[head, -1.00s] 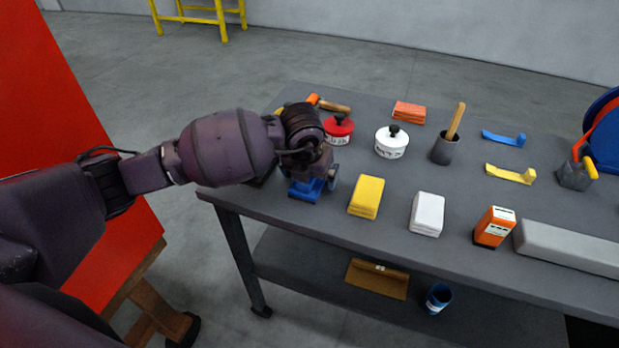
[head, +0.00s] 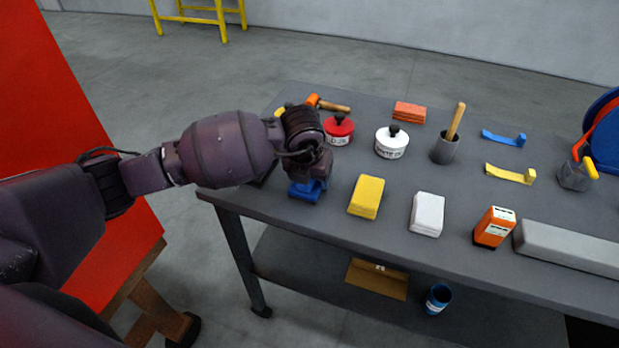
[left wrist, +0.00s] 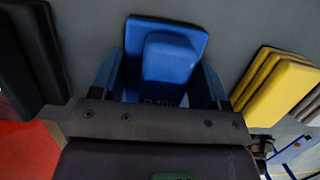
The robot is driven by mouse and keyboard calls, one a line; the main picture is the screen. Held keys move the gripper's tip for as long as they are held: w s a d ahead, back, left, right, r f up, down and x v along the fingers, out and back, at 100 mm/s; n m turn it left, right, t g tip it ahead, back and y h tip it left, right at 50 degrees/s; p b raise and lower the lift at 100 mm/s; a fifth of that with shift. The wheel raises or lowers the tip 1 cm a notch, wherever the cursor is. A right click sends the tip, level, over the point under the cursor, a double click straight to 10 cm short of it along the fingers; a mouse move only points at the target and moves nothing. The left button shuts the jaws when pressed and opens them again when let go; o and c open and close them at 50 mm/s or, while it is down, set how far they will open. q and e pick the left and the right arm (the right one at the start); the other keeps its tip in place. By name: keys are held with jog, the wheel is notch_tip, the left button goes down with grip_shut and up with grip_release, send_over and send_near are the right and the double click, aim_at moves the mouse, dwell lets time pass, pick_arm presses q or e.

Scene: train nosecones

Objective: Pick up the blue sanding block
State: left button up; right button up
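The blue sanding block (head: 305,191) lies at the near left corner of the grey workbench, partly hidden under my left gripper (head: 312,183). In the left wrist view the block (left wrist: 168,60) shows a raised blue top part with partly hidden lettering. My left gripper (left wrist: 160,88) points down over it, with one finger along each side. The fingers look closed against the block's sides, and the block still appears to rest on the bench. My right gripper is not in view.
A yellow block (head: 367,196) and a white block (head: 427,214) lie to the right. A black block (left wrist: 30,55) lies on the other side. Red (head: 339,129) and white (head: 391,141) lidded pots stand behind. A hammer (head: 327,104) lies at the back left.

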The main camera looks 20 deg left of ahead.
pick_arm(q)
jog(key=shift+c, duration=1.1)
jog(key=shift+r, duration=0.1)
notch_tip(320, 180, up, 20)
jog(key=p, duration=0.1)
jog(key=shift+r+p, duration=0.2)
jog(key=shift+p, duration=0.15)
